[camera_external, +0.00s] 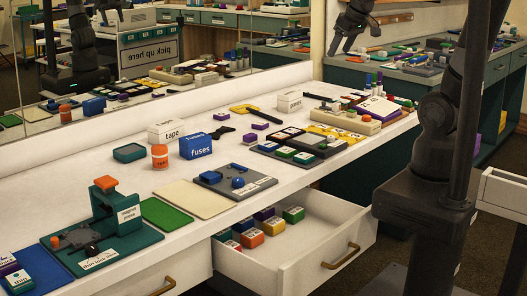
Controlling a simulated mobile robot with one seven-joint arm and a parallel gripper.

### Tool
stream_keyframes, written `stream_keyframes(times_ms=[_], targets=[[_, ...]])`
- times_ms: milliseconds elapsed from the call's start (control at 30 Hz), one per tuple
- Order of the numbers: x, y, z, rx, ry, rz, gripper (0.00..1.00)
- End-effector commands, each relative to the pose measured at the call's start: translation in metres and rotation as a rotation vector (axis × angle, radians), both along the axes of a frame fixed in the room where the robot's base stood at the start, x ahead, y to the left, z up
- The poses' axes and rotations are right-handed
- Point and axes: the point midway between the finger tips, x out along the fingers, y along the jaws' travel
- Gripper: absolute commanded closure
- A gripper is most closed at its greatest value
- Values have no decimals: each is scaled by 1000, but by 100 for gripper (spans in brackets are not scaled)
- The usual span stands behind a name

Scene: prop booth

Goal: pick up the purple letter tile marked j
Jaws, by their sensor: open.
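No letter j is readable on any purple piece. A purple block (264,214) lies among several coloured blocks in the open drawer (305,262); its marking is too small to read. Other small purple pieces lie on the white counter: one near the middle (250,137), one just behind it (260,125), and one at the near left corner (7,264). My gripper (354,46) hangs at the top, right of centre, with its fingers apart and nothing between them. It is well above the counter and far from the drawer.
A blue fuses box (196,146), a tape box (166,132) and an orange jar (160,157) stand on the counter. A mirror (215,45) runs behind. The drawer juts out in front.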

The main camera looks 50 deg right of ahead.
Motion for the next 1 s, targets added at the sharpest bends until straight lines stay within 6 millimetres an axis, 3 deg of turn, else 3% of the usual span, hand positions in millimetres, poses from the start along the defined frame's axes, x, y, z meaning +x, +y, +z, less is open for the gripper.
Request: stream_keyframes(times_ms=[467,767,1000], targets=[[124,-3,-44,-8,35,53,31],[195,-7,-95,-3,53,82,31],[246,-11,-149,6,66,102,31]])
